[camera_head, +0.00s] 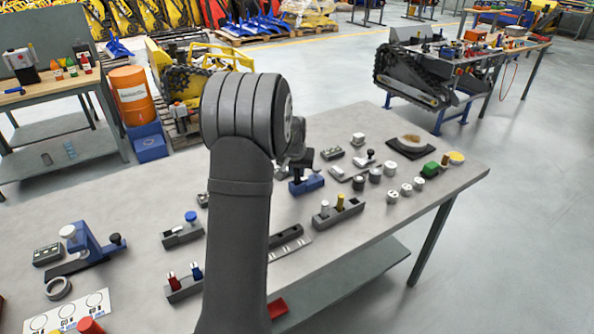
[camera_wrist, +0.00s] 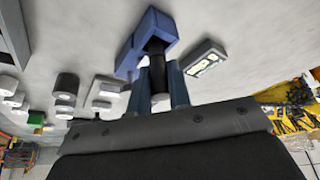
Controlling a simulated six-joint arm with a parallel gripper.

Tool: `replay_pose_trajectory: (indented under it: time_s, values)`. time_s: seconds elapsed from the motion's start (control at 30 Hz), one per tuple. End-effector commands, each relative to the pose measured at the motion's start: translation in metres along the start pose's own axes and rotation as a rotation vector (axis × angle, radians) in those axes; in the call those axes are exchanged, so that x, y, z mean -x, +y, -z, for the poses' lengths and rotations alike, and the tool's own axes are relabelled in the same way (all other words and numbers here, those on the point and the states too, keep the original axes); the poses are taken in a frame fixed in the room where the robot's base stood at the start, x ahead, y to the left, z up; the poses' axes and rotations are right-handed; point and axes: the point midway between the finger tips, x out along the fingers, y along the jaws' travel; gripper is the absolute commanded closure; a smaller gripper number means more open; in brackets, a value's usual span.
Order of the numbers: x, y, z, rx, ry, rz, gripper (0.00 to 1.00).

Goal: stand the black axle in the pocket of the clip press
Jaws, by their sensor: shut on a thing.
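My gripper (camera_wrist: 159,80) is shut on the black axle (camera_wrist: 157,72), with one finger on each side of it in the wrist view. The far end of the axle meets a blue block (camera_wrist: 150,25), which looks like the clip press. I cannot tell how deep the axle sits in its pocket. In the head view the blue block (camera_head: 309,184) stands on the table just right of my arm. A black part shows above it, and my arm hides much of the gripper there.
A small grey block with light marks (camera_wrist: 205,60) lies close to the blue block. Several grey and white cylinders (camera_head: 392,197) and a dark tray (camera_head: 410,148) stand to the right. A blue lever device (camera_head: 92,243) is at left. Clear table (camera_head: 385,235) lies at front right.

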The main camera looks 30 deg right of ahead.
Motion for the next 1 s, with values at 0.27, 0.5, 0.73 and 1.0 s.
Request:
replay_pose_trajectory:
  time_s: [0.27,0.5,0.73,1.0]
  values:
    - [-0.0031,0.0000,-0.0011,0.000,0.001,0.000,1.00]
    - [-0.0046,0.0000,-0.0017,0.000,0.001,0.000,1.00]
    - [-0.0045,0.0000,-0.0017,0.000,0.001,0.000,0.75]
    - [-0.0047,0.0000,-0.0019,0.000,0.000,0.000,0.57]
